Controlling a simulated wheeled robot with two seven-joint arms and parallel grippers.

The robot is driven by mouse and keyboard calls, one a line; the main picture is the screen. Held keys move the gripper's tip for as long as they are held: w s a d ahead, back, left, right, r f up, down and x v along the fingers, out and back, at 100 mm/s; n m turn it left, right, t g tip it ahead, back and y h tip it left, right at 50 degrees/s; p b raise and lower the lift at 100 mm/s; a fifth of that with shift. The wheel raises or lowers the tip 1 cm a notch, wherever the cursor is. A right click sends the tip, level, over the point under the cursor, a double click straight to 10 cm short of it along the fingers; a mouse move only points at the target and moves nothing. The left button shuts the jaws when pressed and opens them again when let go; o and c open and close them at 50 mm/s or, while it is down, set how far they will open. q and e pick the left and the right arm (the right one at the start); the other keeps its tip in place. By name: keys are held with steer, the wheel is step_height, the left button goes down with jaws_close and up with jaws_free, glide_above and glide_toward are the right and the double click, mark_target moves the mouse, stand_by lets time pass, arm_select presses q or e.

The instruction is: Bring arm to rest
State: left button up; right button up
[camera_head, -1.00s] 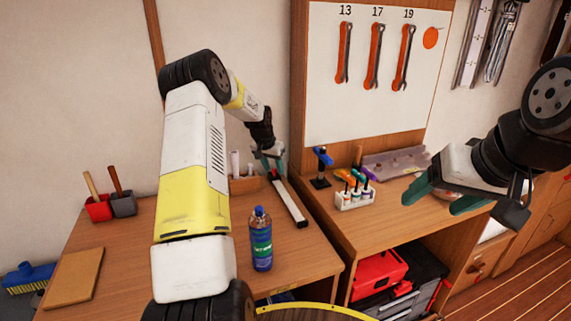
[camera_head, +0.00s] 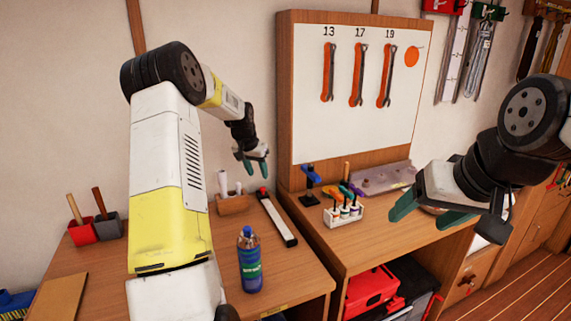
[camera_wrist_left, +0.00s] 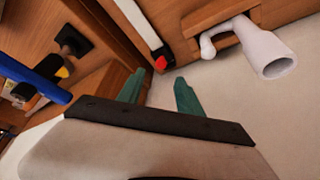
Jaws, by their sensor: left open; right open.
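My left arm (camera_head: 165,180) comes in from the lower left, bends at the top and reaches toward the back of the left table. My left gripper (camera_head: 254,168) is open and empty, in the air above the back of that table. Its two green fingers (camera_wrist_left: 158,90) also show apart in the left wrist view, with nothing between them. My right gripper (camera_head: 420,212) is open and empty at the right, in front of the right bench. Its green fingers are spread and point left.
A blue bottle (camera_head: 250,262) and a long white bar (camera_head: 277,218) are on the left table. A wooden holder (camera_head: 233,204) with white items stands behind. A white rack (camera_head: 344,215) is on the right bench. Wrenches (camera_head: 357,75) hang on the board. Red and grey cups (camera_head: 82,232) stand left.

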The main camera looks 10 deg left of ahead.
arm_select(q)
steer(key=s+d+r+t, duration=0.1)
steer(key=s+d+r, duration=0.3)
steer(key=s+r, duration=0.45)
steer(key=s+d+r, duration=0.4)
steer(key=s+r, duration=0.4)
steer(key=s, duration=0.2)
steer(key=s+d, duration=0.2)
steer(key=s, duration=0.9)
steer(key=s+d+n+h, duration=0.1)
steer(key=s+d, duration=0.2)
steer(key=s, duration=0.8)
steer(key=shift+s+n+t, duration=0.15)
steer(key=shift+n+t, duration=0.15)
steer(key=shift+t, duration=0.1)
steer(key=shift+d, duration=0.1)
